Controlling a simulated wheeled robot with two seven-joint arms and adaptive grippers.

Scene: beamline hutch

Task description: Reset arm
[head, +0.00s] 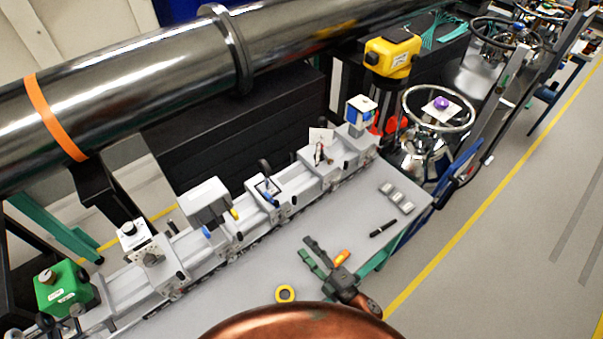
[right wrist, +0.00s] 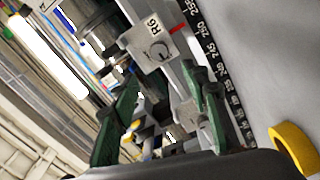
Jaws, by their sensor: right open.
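My right gripper (head: 306,248) is over the pale grey bench top (head: 240,294), in front of the rail of optics. Its dark and green fingers are apart with nothing between them. In the right wrist view, the green fingers (right wrist: 160,88) are spread, with the rail and a grey block marked R6 (right wrist: 158,48) beyond them. My left gripper is in neither view.
A yellow tape roll (head: 285,293) lies left of the gripper. An orange item (head: 342,257) shows beside it. A black pen (head: 383,228) and small grey blocks (head: 397,198) lie to the right. The optics rail (head: 200,246) runs behind; a steel beam pipe (head: 150,85) lies beyond.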

